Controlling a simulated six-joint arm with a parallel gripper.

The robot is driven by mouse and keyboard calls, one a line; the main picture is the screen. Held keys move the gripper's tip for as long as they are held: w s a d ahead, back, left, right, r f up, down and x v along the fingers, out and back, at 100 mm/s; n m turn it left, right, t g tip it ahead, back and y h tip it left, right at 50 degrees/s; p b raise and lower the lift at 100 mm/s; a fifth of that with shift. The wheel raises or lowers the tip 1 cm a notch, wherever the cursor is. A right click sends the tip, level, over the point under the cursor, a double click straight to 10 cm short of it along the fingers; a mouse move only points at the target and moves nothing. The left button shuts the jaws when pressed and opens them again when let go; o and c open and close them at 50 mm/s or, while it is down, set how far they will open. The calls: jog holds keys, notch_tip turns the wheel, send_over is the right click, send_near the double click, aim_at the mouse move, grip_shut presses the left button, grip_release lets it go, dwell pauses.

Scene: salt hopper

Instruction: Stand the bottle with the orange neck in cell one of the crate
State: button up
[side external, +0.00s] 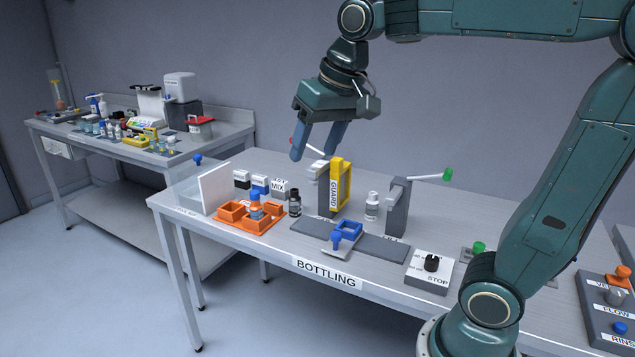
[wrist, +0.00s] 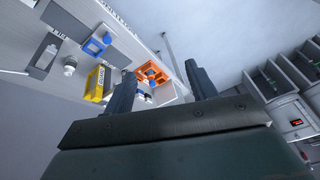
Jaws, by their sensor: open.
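The orange crate (side external: 229,211) sits at the left end of the bottling table, and it also shows between my fingers in the wrist view (wrist: 147,66). A small bottle (side external: 256,211) with a blue cap and a blue label stands in a crate cell; orange shows below its cap, but I cannot tell if that is its neck or the crate behind. Cell numbers are not readable. My gripper (side external: 313,156) is open and empty, well above the table, up and right of the crate; its fingers also show in the wrist view (wrist: 160,70).
A black bottle (side external: 295,205) stands just right of the crate, and a white bottle (side external: 372,208) stands farther right. The yellow guard (side external: 344,183) rises below my gripper. A blue holder (side external: 348,231) sits in front.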

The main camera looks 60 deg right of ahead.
jog(key=s+a+f+n, duration=0.1)
jog(key=s+f+n, duration=0.1)
jog(key=s+f, duration=0.2)
jog(key=s+a+f+n+t, duration=0.1)
jog(key=s+f, duration=0.3)
jog(key=s, duration=0.4)
jog(key=shift+s+a+n, duration=0.25)
jog(key=shift+s+n, duration=0.15)
jog(key=shift+n, duration=0.3)
